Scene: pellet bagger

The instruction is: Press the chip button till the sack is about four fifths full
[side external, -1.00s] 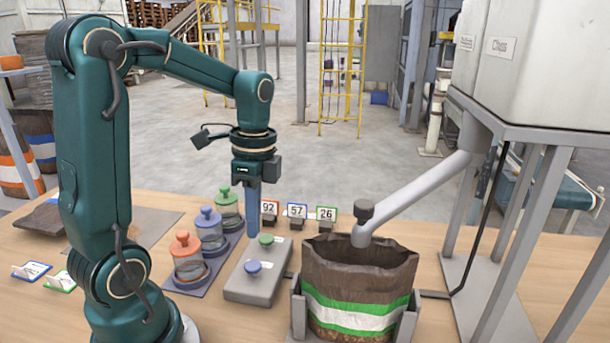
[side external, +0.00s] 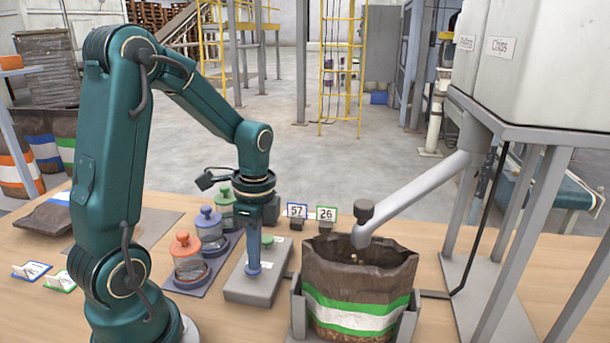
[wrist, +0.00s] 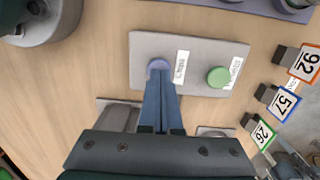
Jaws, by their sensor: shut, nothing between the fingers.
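My gripper (side external: 253,266) is shut and empty, pointing down at the blue button (wrist: 157,65) on the grey button box (side external: 239,289). Its tips look to be on the button, though they partly hide it. A few light bits show just below the spout's mouth. The fill level inside the sack is hidden by its front wall.
Lidded jars with orange (side external: 184,243), blue and green tops stand left of the box. Number cards (side external: 297,211) stand behind it. A hopper labelled Chips (side external: 520,70) rests on a metal frame at right. A flat sack lies at far left.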

